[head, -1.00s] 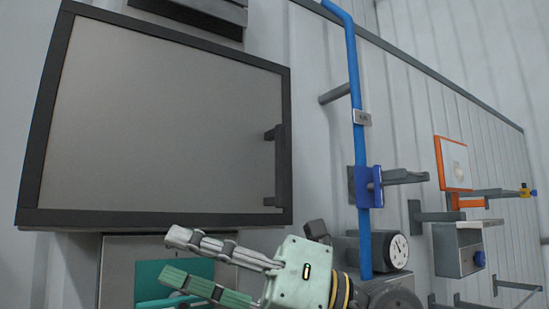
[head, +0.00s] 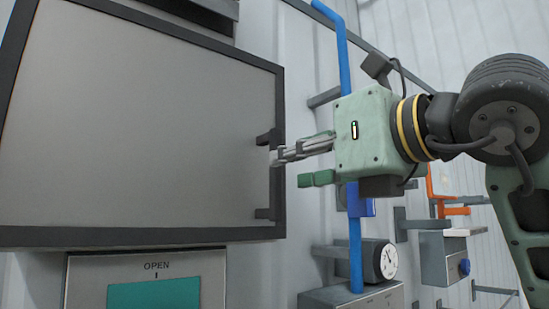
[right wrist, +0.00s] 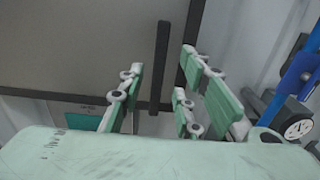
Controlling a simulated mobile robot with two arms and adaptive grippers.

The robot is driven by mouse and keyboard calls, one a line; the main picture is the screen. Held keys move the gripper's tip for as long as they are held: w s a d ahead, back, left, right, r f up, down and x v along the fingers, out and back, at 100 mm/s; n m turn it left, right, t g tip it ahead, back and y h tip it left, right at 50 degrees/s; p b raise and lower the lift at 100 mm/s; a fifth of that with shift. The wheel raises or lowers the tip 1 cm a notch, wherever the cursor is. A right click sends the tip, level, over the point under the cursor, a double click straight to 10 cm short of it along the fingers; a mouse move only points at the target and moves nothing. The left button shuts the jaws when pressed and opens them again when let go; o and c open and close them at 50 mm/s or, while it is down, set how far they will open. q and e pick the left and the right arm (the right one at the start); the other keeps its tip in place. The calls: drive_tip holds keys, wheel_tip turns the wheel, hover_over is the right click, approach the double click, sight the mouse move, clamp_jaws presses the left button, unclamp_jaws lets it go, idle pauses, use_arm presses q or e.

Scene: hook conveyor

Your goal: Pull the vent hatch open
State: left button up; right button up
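The vent hatch (head: 135,130) is a large grey panel in a dark frame at the left of the head view, and it looks closed. Its dark upright handle (head: 275,195) is near the panel's right edge. In the right wrist view the handle (right wrist: 160,65) stands upright between the spread fingers. My right gripper (head: 290,168) is open at the handle's right side, fingers pointing left toward it. In the wrist view the gripper (right wrist: 165,92) shows gaps on both sides of the bar. My left gripper is not in view.
A blue pipe (head: 355,250) runs up the wall behind my right gripper. A gauge (head: 386,260) sits low beside it. A box marked OPEN with a teal panel (head: 155,294) is below the hatch. Grey brackets and a box with a blue knob (head: 464,267) are at the right.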

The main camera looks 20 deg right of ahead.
drive_tip(key=p+x, duration=0.2)
drive_tip(key=x, duration=0.3)
drive_tip(key=shift+w+a, duration=0.15)
drive_tip(key=shift+w, duration=0.1)
drive_tip(key=shift+s, duration=0.1)
clamp_jaws()
